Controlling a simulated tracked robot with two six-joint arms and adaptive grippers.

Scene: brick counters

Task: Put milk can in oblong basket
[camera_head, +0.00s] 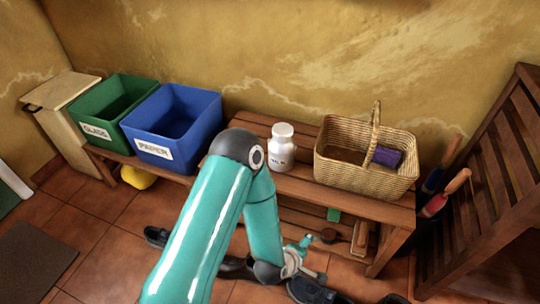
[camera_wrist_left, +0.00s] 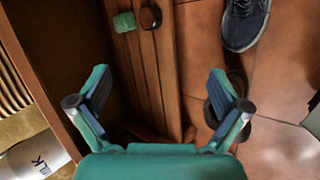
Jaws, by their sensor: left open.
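The basket has a raised handle and holds a purple item. My left gripper (camera_head: 308,256) is open and empty, in front of the bench and below its top, apart from the can. In the left wrist view, the open fingers (camera_wrist_left: 160,92) have the lower shelf and floor behind them. The can (camera_wrist_left: 36,158) is partly cut off at the lower left there. My right gripper is not in view.
A blue PAPER bin (camera_head: 172,118) and a green GLASS bin (camera_head: 108,104) stand left of the can. The bench's front edge (camera_head: 345,201) lies beside my left arm. Shoes (camera_head: 318,291) lie on the floor. A slatted wooden chair (camera_head: 490,165) stands at right.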

